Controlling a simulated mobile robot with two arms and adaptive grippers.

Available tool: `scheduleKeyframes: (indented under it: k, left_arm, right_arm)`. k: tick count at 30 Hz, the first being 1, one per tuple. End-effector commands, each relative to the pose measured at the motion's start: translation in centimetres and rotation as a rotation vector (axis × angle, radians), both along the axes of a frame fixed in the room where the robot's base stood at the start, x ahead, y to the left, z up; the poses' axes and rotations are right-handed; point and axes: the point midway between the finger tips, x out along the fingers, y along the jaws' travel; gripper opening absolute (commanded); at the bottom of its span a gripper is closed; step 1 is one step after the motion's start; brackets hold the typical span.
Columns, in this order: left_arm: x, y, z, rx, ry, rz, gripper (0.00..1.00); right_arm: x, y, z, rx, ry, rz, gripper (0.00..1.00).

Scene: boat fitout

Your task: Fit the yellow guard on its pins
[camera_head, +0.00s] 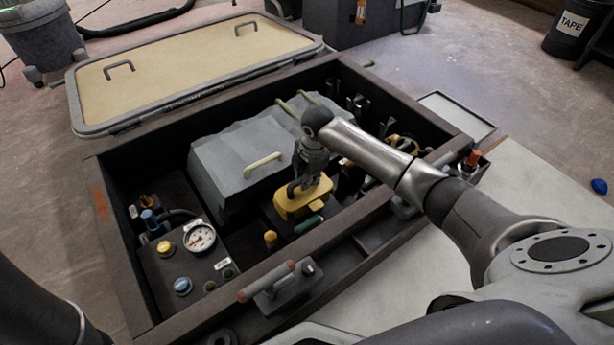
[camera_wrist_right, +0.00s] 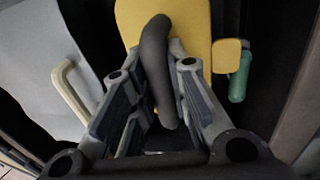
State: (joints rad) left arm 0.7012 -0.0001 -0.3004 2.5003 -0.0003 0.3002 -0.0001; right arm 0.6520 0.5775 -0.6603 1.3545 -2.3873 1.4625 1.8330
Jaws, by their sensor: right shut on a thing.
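The yellow guard (camera_head: 304,203) sits in the dark open box, just right of the grey cover. My right gripper (camera_head: 308,180) reaches down from above and is shut on the guard's dark curved handle. In the right wrist view the yellow plate (camera_wrist_right: 196,22) lies beyond the fingers, and the handle (camera_wrist_right: 155,65) runs between the fingers (camera_wrist_right: 157,110). The pins are hidden, and I cannot tell whether the guard rests on them. My left arm shows at the lower left of the head view, but its gripper is out of frame.
The grey cover (camera_head: 235,160) with its cream handle (camera_head: 264,165) is close to the guard's left. A gauge (camera_head: 200,238) is at the left. The box's front rim (camera_head: 345,222) runs close by.

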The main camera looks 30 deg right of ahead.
Motion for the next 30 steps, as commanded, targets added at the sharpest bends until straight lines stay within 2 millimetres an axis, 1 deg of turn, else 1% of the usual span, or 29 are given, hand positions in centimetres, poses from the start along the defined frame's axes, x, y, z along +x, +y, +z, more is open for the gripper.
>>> scheduleKeyframes:
  k: [5,30]
  left_arm:
    - [0.0,0.0,-0.2,0.000,0.000,0.000,0.37]
    - [0.0,0.0,-1.6,0.000,0.001,0.000,0.37]
  right_arm:
    - [0.1,0.0,-0.2,0.000,-0.002,0.000,0.00]
    - [0.0,0.0,-3.1,0.000,-0.001,0.000,0.00]
